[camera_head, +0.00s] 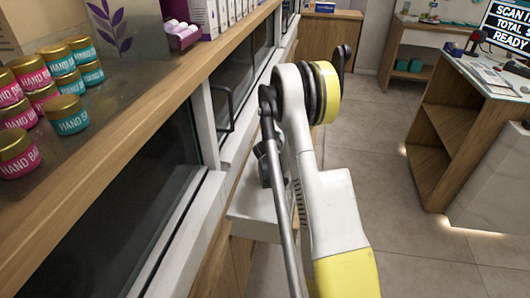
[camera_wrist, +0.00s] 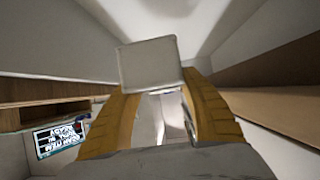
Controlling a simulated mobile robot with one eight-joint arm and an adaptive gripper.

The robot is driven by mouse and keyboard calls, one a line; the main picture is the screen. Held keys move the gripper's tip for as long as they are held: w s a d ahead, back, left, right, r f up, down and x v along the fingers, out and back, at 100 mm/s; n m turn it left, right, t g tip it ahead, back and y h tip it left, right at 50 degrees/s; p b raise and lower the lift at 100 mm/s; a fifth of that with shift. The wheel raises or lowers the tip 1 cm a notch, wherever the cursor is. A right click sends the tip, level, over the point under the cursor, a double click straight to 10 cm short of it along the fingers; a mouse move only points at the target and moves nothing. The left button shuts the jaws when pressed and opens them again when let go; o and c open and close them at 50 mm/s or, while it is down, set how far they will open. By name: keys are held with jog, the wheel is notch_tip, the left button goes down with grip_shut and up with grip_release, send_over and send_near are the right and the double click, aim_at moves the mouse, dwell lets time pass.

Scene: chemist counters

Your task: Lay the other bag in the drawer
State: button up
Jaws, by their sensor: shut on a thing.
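In the wrist view, my gripper (camera_wrist: 160,95) has its two yellow fingers closed around a pale grey, flat-faced, roughly square thing (camera_wrist: 149,63). It looks like the bag, but no label or print shows on it. In the head view, my arm hides the gripper and what it holds. A white, box-like part (camera_head: 250,214) juts out from the counter front beside my arm; it may be the open drawer, but its inside is not visible. No second bag can be made out.
Hand balm jars (camera_head: 70,115) stand on the wooden counter (camera_head: 150,85) at left. A dark handle (camera_head: 222,110) sits on the white-framed front. A wooden desk (camera_head: 455,130) with a screen (camera_head: 508,28) stands at right. The tiled floor (camera_head: 385,170) between is clear.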

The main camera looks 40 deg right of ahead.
notch_tip(320, 180, down, 10)
jog(key=b, duration=0.4)
jog(key=shift+s+r, duration=0.1)
jog(key=shift+r, duration=0.25)
jog(key=o, duration=1.2)
